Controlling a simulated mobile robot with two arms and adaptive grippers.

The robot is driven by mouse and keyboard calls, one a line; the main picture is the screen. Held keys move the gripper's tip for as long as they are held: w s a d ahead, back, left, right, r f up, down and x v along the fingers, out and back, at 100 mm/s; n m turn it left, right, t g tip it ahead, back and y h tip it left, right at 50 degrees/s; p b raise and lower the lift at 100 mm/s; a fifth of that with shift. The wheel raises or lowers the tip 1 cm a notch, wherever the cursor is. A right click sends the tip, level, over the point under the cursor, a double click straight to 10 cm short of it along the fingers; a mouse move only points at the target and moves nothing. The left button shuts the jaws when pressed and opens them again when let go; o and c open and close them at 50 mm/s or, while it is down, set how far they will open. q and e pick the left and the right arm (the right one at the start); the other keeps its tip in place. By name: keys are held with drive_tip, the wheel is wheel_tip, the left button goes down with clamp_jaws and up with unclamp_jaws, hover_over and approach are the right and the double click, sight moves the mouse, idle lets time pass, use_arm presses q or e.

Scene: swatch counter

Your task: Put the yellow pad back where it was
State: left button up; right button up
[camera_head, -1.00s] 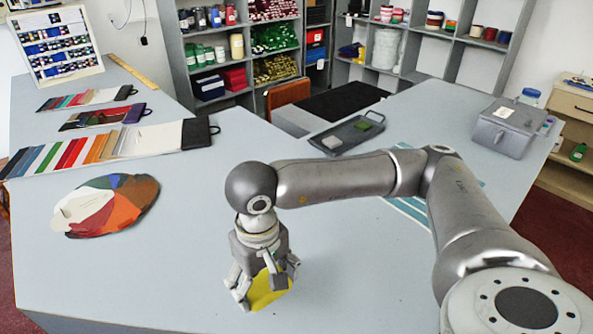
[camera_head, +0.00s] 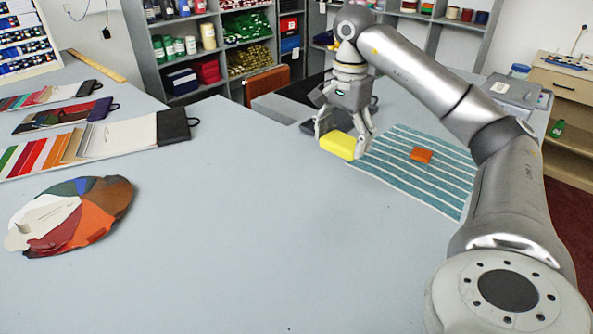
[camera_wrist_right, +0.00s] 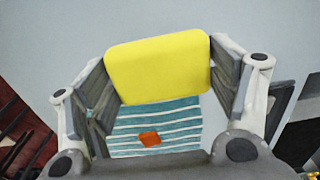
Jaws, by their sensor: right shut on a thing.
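The yellow pad (camera_head: 338,146) is held between the fingers of my right gripper (camera_head: 342,141), which is shut on it. The pad is near the left edge of the teal-and-white striped mat (camera_head: 440,180); I cannot tell its exact height above the counter. In the right wrist view the pad (camera_wrist_right: 158,66) lies between both fingers of the gripper (camera_wrist_right: 160,82), with the striped mat (camera_wrist_right: 185,122) beyond it. An orange block (camera_head: 421,154) lies on the mat. The dark tray (camera_head: 312,127) is mostly hidden behind the right gripper. My left gripper is not in view.
A color fan of swatches (camera_head: 108,203) lies at the left front of the counter. Swatch books (camera_head: 100,140) lie behind it. A grey box (camera_head: 512,90) stands at the back right. The counter's middle front is clear.

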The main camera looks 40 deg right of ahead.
drive_tip(key=w+a+f+p, duration=0.1)
drive_tip(key=w+f, duration=0.2)
drive_tip(key=w, duration=0.5)
drive_tip(key=p, duration=0.1)
hover_over(297, 171)
drive_tip(key=f, duration=0.3)
drive_tip(key=s+f, duration=0.1)
drive_tip(key=f, duration=0.1)
drive_tip(key=shift+f, duration=0.2)
drive_tip(key=shift+w+a+f, duration=0.1)
drive_tip(key=shift+w+f, duration=0.5)
drive_tip(key=shift+f, duration=0.1)
wheel_tip(297, 171, down, 2)
drive_tip(key=shift+s+f+p, duration=0.1)
drive_tip(key=shift+s+p, duration=0.05)
drive_tip(key=shift+p, duration=0.6)
drive_tip(key=shift+f, duration=0.3)
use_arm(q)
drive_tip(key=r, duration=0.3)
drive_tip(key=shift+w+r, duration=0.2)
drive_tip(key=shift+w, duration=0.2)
use_arm(e)
drive_tip(key=shift+f, duration=0.1)
